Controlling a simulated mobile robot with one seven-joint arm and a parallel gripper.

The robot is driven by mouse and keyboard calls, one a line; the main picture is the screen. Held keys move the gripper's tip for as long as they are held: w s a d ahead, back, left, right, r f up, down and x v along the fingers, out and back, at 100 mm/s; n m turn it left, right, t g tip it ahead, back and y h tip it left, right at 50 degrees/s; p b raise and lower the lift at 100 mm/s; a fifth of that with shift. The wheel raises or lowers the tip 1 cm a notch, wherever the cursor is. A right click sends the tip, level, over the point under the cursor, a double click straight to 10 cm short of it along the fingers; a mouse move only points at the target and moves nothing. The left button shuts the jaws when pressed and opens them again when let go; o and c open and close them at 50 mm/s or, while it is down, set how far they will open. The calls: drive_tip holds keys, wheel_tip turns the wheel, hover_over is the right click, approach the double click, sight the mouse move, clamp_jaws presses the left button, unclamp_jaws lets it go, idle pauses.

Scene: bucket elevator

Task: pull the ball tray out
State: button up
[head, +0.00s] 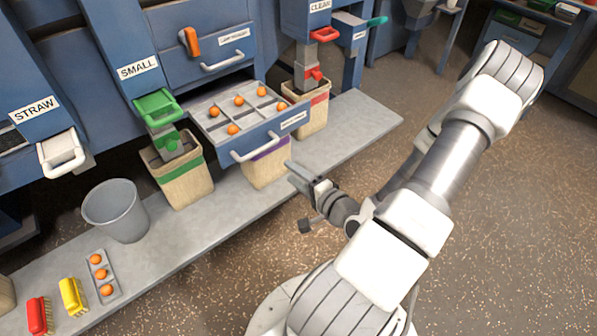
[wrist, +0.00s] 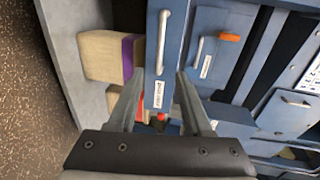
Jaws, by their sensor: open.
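The ball tray (head: 207,118) is a blue drawer with a grey divided inside that holds several orange balls. It stands out from the cabinet, above the bins. Its white bar handle (head: 255,147) runs across the blue front, which carries a small label. In the wrist view the handle (wrist: 162,42) looks upright, beyond my fingertips. My gripper (head: 297,196) is open, with nothing between its fingers. It is in front of the tray, to the right of and below the handle in the head view, and apart from it.
A closed drawer (head: 208,70) with a handle and an orange knob (head: 189,41) sits above the tray. Bins stand on the grey ledge (head: 350,120), one with a purple band (head: 266,165) below the tray. A grey bucket (head: 116,212), brushes and a small ball rack (head: 103,275) are leftward.

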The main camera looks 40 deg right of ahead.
drive_tip(key=shift+p+v, duration=0.4)
drive_tip(key=shift+v, duration=0.45)
drive_tip(key=shift+w, duration=0.1)
